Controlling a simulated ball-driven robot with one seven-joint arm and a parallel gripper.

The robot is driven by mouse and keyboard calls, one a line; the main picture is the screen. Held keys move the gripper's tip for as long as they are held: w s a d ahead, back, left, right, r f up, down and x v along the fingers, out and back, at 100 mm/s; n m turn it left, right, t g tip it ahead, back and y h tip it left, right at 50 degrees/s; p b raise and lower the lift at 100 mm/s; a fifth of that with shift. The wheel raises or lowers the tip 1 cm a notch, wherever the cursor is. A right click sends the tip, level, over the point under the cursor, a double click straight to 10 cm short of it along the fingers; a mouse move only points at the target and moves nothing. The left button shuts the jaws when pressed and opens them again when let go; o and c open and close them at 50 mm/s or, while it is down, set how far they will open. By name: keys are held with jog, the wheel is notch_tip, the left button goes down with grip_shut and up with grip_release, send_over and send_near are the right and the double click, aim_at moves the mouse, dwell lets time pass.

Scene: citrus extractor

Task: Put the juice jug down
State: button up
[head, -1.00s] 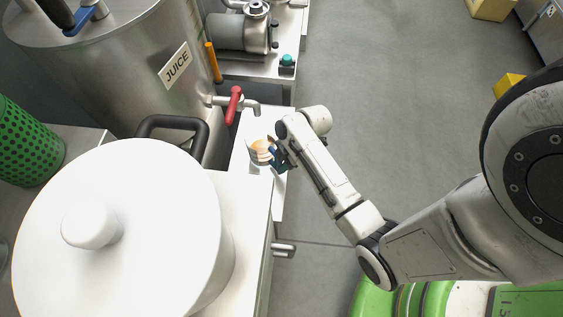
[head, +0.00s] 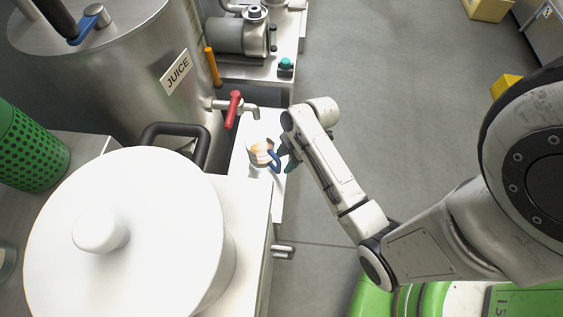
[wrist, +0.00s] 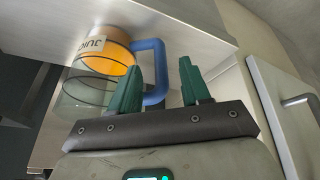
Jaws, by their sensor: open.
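The juice jug (head: 259,152) is clear with a blue handle (head: 273,161) and orange juice inside. It stands on the white counter below the red-handled tap (head: 234,108), handle towards my gripper (head: 287,160). In the wrist view the jug (wrist: 92,82) appears upside down with part of its label, its base against the pale surface. My gripper (wrist: 163,85) has its green fingers apart there. The outer bar of the blue handle (wrist: 160,72) shows between them; I cannot tell how deep it lies. Neither finger visibly clamps it.
A large steel juice tank (head: 115,70) stands behind the jug at the left. A big white lidded pot (head: 150,235) fills the front left. A machine (head: 238,35) sits beyond the tap. Open grey floor (head: 390,110) lies right of the counter. The counter (head: 238,165) is narrow around the jug.

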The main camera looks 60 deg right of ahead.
jog(key=p+v, duration=0.1)
jog(key=v, duration=0.7)
jog(key=shift+p, duration=0.3)
jog(key=shift+s+f, duration=0.1)
